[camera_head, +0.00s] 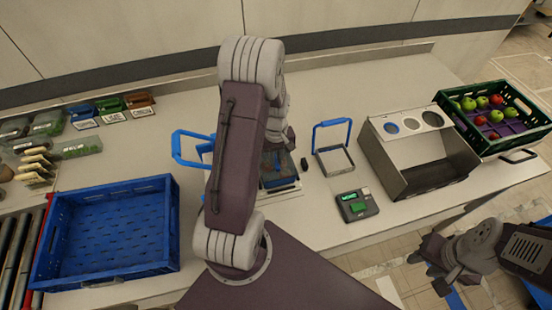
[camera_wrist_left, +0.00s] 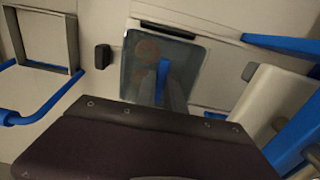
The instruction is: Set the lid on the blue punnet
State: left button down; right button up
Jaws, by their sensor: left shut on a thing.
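My left arm crosses the middle of the head view and hides most of its gripper. In the left wrist view the left gripper (camera_wrist_left: 162,88) is shut on the blue tab of a clear, dark-tinted lid (camera_wrist_left: 192,62). Round brownish shapes show through the lid. In the head view a dark blue punnet (camera_head: 270,183) is partly visible beside and beneath the arm. The lid lies over or very close above it; I cannot tell whether it touches the rim all round. My right gripper (camera_head: 428,272) is at the lower right, away from the table, its fingers apart and empty.
A metal tray with a blue handle (camera_head: 334,160) and a green-screened device (camera_head: 357,205) stand to the right. Further right are a metal box (camera_head: 390,170) and a green crate (camera_head: 459,98) of fruit. A large blue crate (camera_head: 165,225) is at left, below green packs (camera_head: 80,148).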

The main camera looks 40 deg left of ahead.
pick_arm(q)
jog(key=c, duration=1.8)
grip_release()
jog(key=o, duration=0.5)
jog(key=shift+c, duration=0.2)
jog(key=shift+o, duration=0.2)
jog(key=o, duration=0.4)
jog(key=shift+c, duration=0.2)
jog(key=shift+r, duration=0.1)
notch_tip(320, 180, up, 7)
jog(key=p, duration=0.6)
